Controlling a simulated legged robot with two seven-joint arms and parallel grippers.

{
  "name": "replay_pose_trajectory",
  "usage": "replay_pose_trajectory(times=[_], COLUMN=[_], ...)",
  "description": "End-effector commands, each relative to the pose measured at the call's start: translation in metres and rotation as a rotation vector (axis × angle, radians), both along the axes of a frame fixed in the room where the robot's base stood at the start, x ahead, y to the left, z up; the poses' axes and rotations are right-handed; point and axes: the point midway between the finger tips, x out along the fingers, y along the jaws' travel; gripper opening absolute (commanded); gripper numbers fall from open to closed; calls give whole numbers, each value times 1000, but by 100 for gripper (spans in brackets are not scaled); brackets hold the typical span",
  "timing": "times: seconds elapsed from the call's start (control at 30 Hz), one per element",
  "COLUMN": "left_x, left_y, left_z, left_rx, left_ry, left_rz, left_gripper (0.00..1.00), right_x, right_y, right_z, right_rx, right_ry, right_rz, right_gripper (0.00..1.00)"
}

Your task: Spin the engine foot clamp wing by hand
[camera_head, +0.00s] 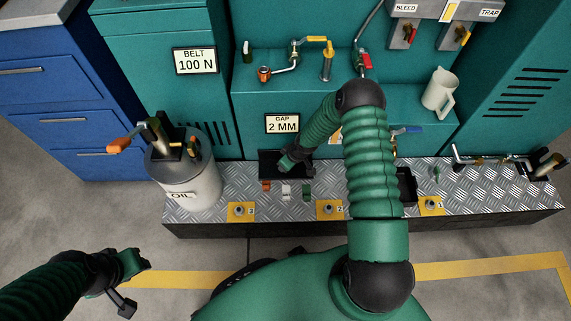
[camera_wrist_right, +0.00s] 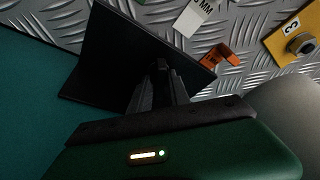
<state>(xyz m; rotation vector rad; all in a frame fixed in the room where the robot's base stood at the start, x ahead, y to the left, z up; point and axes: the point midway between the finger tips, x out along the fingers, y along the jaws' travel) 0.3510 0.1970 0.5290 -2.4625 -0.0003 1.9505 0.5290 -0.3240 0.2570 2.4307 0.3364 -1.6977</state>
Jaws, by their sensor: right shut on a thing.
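Several yellow plates with a nut on each sit along the tread-plate step: plate 3 (camera_head: 239,211), plate 2 (camera_head: 330,209) and plate 1 (camera_head: 431,205). Plate 3 also shows in the right wrist view (camera_wrist_right: 296,42). I cannot make out which part is the clamp wing. My right gripper (camera_head: 288,163) is over the black tray (camera_head: 270,158), left of plate 2. In the wrist view its fingers (camera_wrist_right: 160,75) are shut in front of the dark tray; what they hold is hidden. My left gripper (camera_head: 136,282) is open and empty over the floor, at lower left.
An orange shim (camera_head: 266,186), a white shim (camera_head: 286,191) and a green shim (camera_head: 306,192) lie before the tray. An oil can (camera_head: 188,183) stands at the left end. A handled bar (camera_head: 500,160) lies at right.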

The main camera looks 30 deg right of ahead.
Motion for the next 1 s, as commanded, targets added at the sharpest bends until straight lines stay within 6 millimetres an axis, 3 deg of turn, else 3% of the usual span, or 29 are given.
replay_pose_trajectory(times=[0.27, 0.37, 0.5, 0.53, 0.6, 0.87, 1.0], left_x=[0, 0, 0, 0, 0, 0, 0], left_y=[0, 0, 0, 0, 0, 0, 0], left_z=[11, 17, 10, 12, 12, 13, 23], left_rx=[0, 0, 0, 0, 0, 0, 0], left_ry=[0, 0, 0, 0, 0, 0, 0], left_rz=[0, 0, 0, 0, 0, 0, 0], left_gripper=[36, 36, 36, 36, 36, 36, 36], right_x=[-3, -3, -2, -2, -2, -1, -3], right_y=[1, 1, 1, 2, 2, 0, -2], right_z=[0, 0, -5, -2, -2, -1, 9], right_rx=[6, 9, 9, 4, 3, 0, 0], right_ry=[8, 7, 5, 6, 6, 4, 3], right_rz=[80, 180, 363, 362, 362, 357, 356], right_gripper=[0, 0, 0, 26, 36, 37, 37])
